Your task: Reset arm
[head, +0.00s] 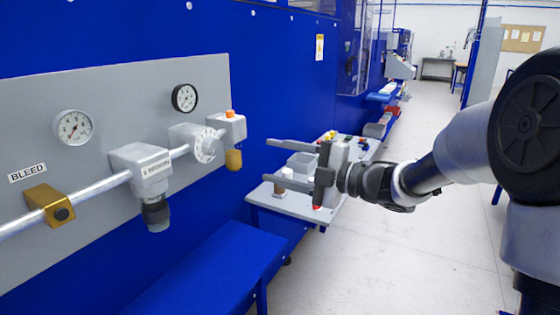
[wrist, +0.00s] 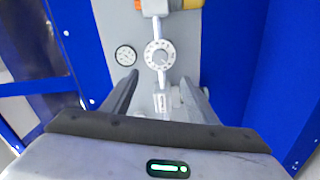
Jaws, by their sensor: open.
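My gripper (head: 268,160) is open and empty, with its two fingers pointing left toward the wall panel. It is held in the air to the right of the orange-topped unit (head: 229,126) on the pipe, apart from it. In the wrist view my gripper (wrist: 160,85) shows its two dark fingers spread, with the round numbered dial (wrist: 158,55) seen ahead between them. The same dial shows in the head view (head: 206,146). My arm reaches in from the right side of the head view.
A grey panel (head: 100,105) carries gauges, a pipe (head: 95,192) and a brass block marked BLEED (head: 50,205). Below is a blue bench (head: 195,275). A small table (head: 330,205) with containers stands behind my gripper. The floor (head: 400,270) at right is clear.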

